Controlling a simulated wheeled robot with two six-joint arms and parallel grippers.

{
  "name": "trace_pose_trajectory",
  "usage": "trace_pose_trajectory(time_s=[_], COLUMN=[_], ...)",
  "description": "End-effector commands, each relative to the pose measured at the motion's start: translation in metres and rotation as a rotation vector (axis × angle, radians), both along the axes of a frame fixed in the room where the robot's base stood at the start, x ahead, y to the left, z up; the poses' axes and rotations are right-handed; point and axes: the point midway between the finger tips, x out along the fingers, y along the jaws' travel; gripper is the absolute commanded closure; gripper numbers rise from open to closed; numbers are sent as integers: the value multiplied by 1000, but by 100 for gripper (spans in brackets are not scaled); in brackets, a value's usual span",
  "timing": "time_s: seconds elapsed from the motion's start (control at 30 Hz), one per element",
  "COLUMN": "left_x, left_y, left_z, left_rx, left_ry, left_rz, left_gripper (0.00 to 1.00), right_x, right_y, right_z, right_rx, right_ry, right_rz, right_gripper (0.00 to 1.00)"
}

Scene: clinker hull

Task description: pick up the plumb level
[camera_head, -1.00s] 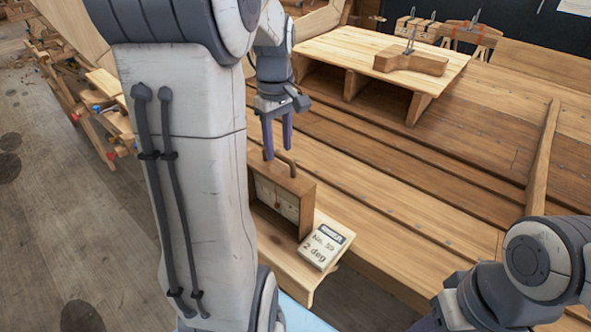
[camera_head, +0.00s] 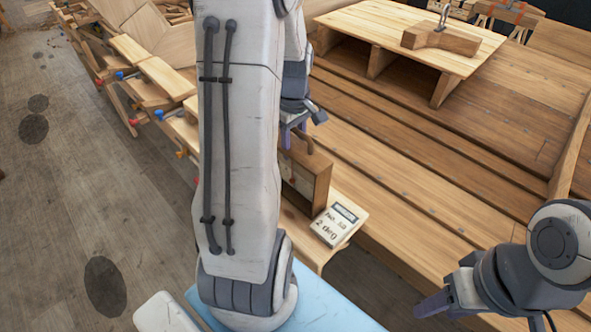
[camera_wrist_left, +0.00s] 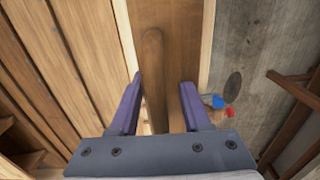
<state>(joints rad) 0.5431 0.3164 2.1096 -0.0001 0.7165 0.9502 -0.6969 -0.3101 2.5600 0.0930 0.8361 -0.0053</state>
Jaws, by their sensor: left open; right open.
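The plumb level is a brown wooden box (camera_head: 316,184) with a pale dial on its front and a curved wooden handle on top. It stands upright on a light wooden ledge, partly hidden by my left arm in the head view. My left gripper (camera_head: 291,128) is open just above the level, by its handle. In the left wrist view the handle (camera_wrist_left: 153,75) lies between the two spread purple fingers of my left gripper (camera_wrist_left: 162,90), nearer the left one. I cannot tell if they touch. My right gripper (camera_head: 437,304) is open and empty at lower right.
A card reading "2 deg" (camera_head: 339,222) lies right of the level on the ledge. Stepped hull planks (camera_head: 430,160) rise behind it. A raised wooden shelf (camera_head: 390,28) holds a wooden block (camera_head: 440,40).

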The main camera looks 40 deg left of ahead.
Motion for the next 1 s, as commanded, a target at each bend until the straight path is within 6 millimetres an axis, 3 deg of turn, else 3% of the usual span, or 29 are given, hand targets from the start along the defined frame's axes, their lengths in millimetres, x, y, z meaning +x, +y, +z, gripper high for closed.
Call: trace_pose_trajectory(time_s=[0.2, 0.4, 0.47, 0.53, 0.57, 1.0], left_x=[0, 0, 0, 0, 0, 0], left_y=[0, 0, 0, 0, 0, 0], left_z=[-21, -22, -22, -22, -22, -21], left_rx=[0, 1, 1, 1, 1, 1], left_ry=[1, -1, -1, -1, -1, -1], left_rz=[0, 0, -1, -1, -1, -1], left_gripper=[52, 52, 72, 98, 100, 100], right_x=[0, 0, 0, 0, 0, 0], right_y=[0, 0, 0, 0, 0, 0], right_z=[8, 7, 7, 7, 7, 7], right_rx=[0, 0, 0, 0, 0, 0], right_ry=[0, 0, 0, 0, 0, 0], right_rz=[1, 1, 1, 1, 1, 1], right_gripper=[50, 50, 50, 50, 50, 50])
